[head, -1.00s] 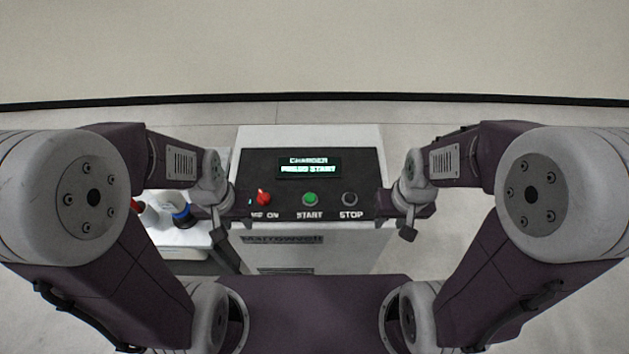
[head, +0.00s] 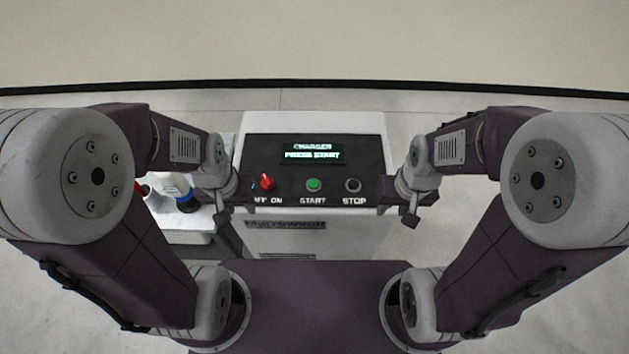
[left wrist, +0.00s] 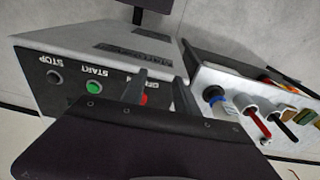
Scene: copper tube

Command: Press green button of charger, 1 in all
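The charger (head: 370,121) stands straight ahead, its dark sloped panel facing me. The green START button (head: 313,185) is in the middle of the panel, and it also shows left of the fingers in the left wrist view (left wrist: 92,88). The lit screen (head: 312,152) reads CHARGER, PRESS START. My left gripper (head: 229,232) is at the panel's left side, apart from the green button. In the left wrist view its two fingers (left wrist: 160,92) stand apart with nothing held. My right gripper (head: 409,217) is at the panel's right edge; its opening cannot be made out.
A red OFF/ON knob (head: 267,182) sits left of the green button, a dark STOP button (head: 352,185) to its right. A white cart (head: 185,222) with bottles and tools stands left of the charger. The space before the panel's middle is clear.

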